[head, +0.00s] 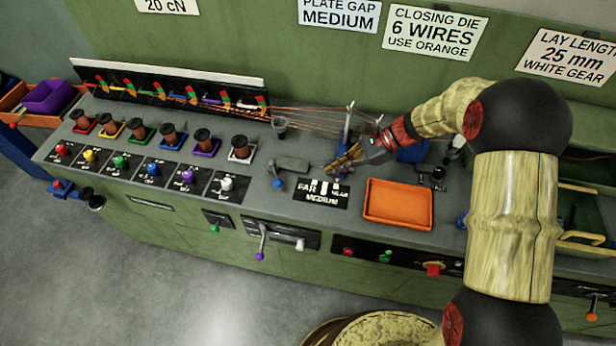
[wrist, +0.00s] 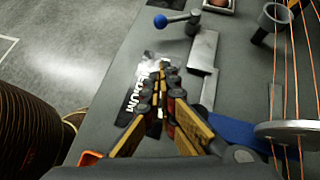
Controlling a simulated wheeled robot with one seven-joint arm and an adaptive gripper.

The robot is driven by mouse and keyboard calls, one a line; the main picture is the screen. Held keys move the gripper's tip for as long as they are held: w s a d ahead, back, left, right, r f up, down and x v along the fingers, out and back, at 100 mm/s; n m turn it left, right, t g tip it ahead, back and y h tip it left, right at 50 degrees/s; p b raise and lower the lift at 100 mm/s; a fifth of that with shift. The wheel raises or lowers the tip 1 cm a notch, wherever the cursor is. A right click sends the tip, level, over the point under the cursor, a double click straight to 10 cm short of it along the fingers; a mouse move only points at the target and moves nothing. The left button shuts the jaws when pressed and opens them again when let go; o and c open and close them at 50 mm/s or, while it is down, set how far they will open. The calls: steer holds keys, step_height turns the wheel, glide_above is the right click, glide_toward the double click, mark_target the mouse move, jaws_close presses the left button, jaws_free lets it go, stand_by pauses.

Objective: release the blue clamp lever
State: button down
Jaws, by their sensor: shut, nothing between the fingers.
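A lever with a blue ball knob (head: 277,184) stands on the grey bench top, beside a grey block (head: 290,164). In the wrist view the blue ball (wrist: 160,21) is at the top, its short rod reaching right to a dark pivot by the grey block (wrist: 203,50). My gripper (head: 331,168) is shut and empty, low over the bench at the MEDIUM slider plate, to the right of the lever in the head view. In the wrist view my gripper (wrist: 162,78) is below the blue ball and apart from it. The fingers hide part of the plate.
An orange tray (head: 397,228) lies to the right of the plate. Copper wires (head: 330,112) run from the row of spools (head: 168,135) toward my wrist. A grey cup (head: 280,124) stands behind the lever. Bench space in front of the lever is clear.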

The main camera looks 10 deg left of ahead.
mark_target(276, 176)
steer(key=b+x, duration=0.2)
steer(key=x, duration=0.7)
steer(key=shift+f, duration=0.15)
steer(key=a, duration=0.1)
steer(key=s+a+b, duration=0.1)
steer(key=a, duration=0.1)
steer(key=shift+a, duration=0.2)
steer(key=shift+a+r, duration=0.35)
steer(key=shift+a, duration=0.15)
steer(key=shift+s, duration=0.15)
steer(key=shift+s+a+m, duration=0.2)
steer(key=shift+m, duration=0.1)
